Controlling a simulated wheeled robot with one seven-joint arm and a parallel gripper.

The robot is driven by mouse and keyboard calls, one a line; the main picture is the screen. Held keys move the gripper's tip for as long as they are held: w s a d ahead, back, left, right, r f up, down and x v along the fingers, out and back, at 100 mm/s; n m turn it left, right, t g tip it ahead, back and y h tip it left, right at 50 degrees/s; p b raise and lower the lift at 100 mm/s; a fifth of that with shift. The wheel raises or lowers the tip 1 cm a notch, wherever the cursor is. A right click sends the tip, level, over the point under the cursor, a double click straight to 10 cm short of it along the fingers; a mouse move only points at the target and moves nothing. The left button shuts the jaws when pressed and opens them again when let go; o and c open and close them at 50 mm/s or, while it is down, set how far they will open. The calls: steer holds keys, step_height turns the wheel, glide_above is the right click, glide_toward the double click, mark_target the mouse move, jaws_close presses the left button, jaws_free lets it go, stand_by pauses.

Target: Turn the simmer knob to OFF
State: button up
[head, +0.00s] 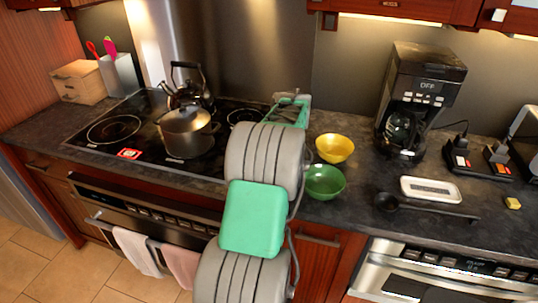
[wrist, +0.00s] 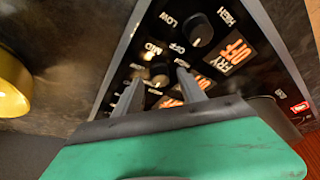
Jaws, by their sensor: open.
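In the wrist view, a cooktop control panel (wrist: 215,75) shows small round dark knobs. One knob (wrist: 201,31) at the top has LOW, OFF and HIGH marks around it and a lit orange label reading FRY OFF. A second knob (wrist: 160,72) sits lower, near a MID mark; its orange label is partly covered by a finger, so I cannot read it as simmer. My gripper (wrist: 159,80) is open, its two grey fingertips on either side of this second knob. Contact cannot be told. In the head view my arm hides the knobs and fingertips; only the green hand (head: 291,112) shows.
A yellow bowl (head: 335,148) and a green bowl (head: 325,182) stand right of my arm. A pot (head: 187,132) and a kettle (head: 188,92) stand on the cooktop to the left. A coffee maker (head: 418,100) stands at the right.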

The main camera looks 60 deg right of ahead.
steer(key=v, duration=0.7)
steer(key=shift+r+b, duration=0.15)
steer(key=shift+b, duration=0.15)
steer(key=shift+s+a, duration=0.1)
